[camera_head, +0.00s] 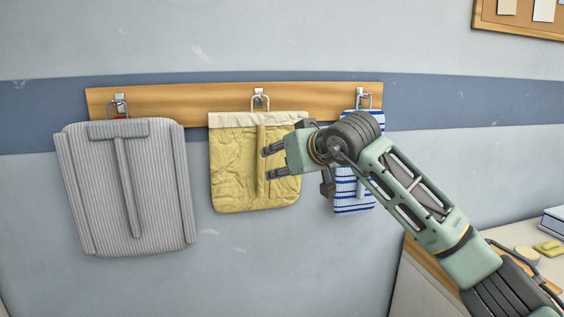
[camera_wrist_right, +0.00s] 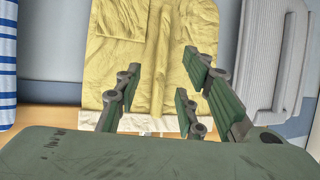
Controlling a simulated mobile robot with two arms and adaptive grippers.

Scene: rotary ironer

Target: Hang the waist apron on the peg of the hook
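A yellow cloth with a cream top band, which looks like the waist apron (camera_head: 230,165), hangs flat against the wall below the middle hook (camera_head: 259,92). Its pale loop (camera_head: 253,103) is up at this hook; whether it is fully over the peg is too small to tell. My right gripper (camera_head: 268,162) is in front of the apron's right half, fingers pointing left, apart and empty. In the right wrist view the open gripper (camera_wrist_right: 162,85) has the apron (camera_wrist_right: 155,50) behind its fingers, with no cloth visibly pinched. My left gripper is out of view.
A grey striped apron (camera_head: 85,190) hangs at the left hook (camera_head: 119,105). A blue-and-white striped cloth (camera_head: 352,203) hangs at the right, partly behind my right wrist. The hooks sit on a wooden rail (camera_head: 190,100). A counter (camera_head: 425,285) stands at lower right. The wall below the apron is clear.

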